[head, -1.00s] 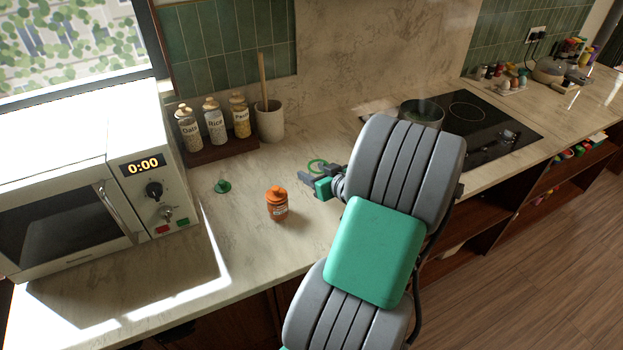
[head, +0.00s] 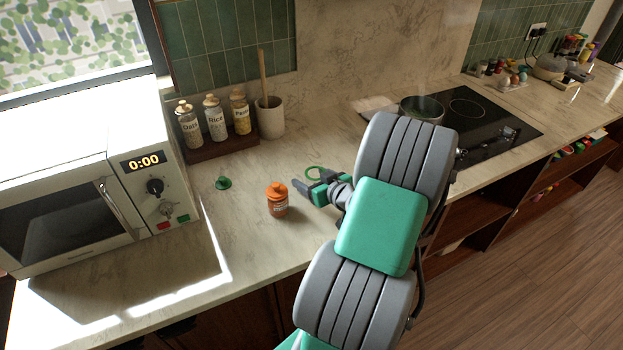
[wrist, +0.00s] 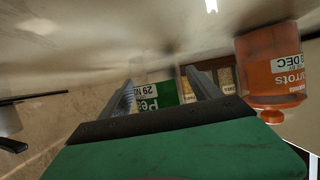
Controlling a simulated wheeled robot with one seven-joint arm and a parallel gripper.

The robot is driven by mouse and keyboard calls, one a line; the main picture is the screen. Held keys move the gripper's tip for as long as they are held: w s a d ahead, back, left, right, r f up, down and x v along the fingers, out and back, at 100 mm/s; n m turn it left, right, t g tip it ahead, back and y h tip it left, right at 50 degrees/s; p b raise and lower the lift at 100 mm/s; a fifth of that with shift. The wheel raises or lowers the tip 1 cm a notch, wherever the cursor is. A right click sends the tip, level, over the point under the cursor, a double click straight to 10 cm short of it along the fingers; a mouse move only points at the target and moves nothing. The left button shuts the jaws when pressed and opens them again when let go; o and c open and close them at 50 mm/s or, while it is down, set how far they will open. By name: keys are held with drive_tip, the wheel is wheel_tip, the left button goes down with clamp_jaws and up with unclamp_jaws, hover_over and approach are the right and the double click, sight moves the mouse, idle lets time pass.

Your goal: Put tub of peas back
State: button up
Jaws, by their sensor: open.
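In the wrist view the tub of peas (wrist: 158,98) appears upside down, with a green and white label, between the two fingers of my gripper (wrist: 168,88). The fingers are apart and do not visibly grip it. In the head view my gripper (head: 312,189) is open, low over the counter, to the right of the orange carrots tub (head: 277,203). A green ring shape (head: 315,169) shows just behind my gripper; I cannot tell whether it is the peas tub's rim. The carrots tub also shows at the right of the wrist view (wrist: 270,67).
A small green knobbed piece (head: 223,183) lies on the counter (head: 240,235). A wooden rack holds several jars, including rice (head: 215,122), beside a utensil crock (head: 270,119). A microwave (head: 80,190) stands left. The hob (head: 480,125) with a pot (head: 422,108) is right.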

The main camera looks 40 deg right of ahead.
drive_tip(key=shift+r, duration=0.1)
drive_tip(key=b+v, duration=0.2)
drive_tip(key=v, duration=1)
